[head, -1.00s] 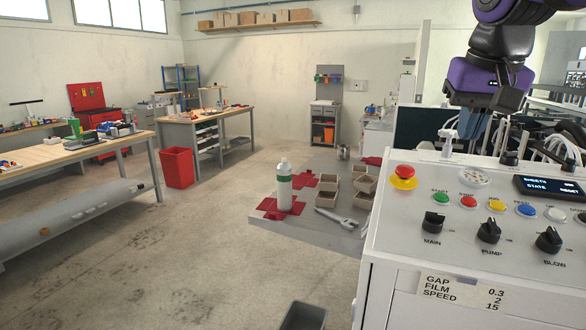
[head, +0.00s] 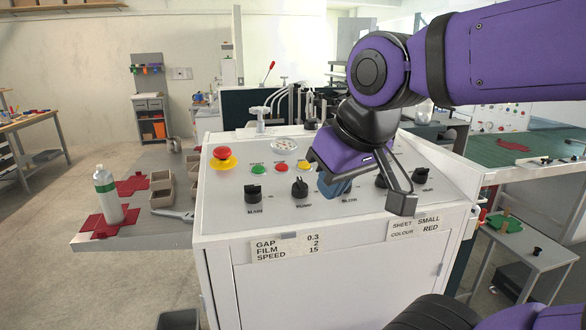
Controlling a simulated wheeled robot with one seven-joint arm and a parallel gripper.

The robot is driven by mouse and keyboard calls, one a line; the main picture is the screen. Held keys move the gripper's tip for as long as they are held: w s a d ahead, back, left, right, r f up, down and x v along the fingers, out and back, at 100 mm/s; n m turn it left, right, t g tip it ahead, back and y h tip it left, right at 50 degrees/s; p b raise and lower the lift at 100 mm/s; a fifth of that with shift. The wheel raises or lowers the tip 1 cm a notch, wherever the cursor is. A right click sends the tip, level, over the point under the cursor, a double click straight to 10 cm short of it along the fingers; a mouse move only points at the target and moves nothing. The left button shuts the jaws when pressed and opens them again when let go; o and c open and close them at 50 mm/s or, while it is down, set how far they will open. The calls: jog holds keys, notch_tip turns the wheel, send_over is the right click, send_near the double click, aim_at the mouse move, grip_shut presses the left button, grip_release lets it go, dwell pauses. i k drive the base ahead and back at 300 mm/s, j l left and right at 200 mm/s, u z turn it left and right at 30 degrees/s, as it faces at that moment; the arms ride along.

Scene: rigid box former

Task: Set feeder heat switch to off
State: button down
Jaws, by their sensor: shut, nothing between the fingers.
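The white control panel (head: 225,195) has a row of black rotary switches. The main switch (head: 253,193) and pump switch (head: 299,187) are in clear view. My gripper (head: 334,188) is shut and empty, pointing down over the panel just right of the pump switch. It hides the switch above the third label. Farther right, one switch (head: 382,180) is partly covered by my gripper and another switch (head: 420,178) shows at the right end. I cannot read a feeder heat label on any switch. I cannot tell whether the fingertips touch the panel.
A red emergency stop (head: 222,155) and several coloured buttons (head: 281,168) sit behind the switches. A grey table (head: 150,235) with a bottle (head: 106,190), small boxes and a wrench stands at left. A small stand (head: 520,245) is at right.

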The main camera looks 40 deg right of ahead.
aim_at(419, 175)
jog(key=k+j+z, duration=0.1)
jog(key=z, duration=1.15)
jog(key=k+l, duration=0.05)
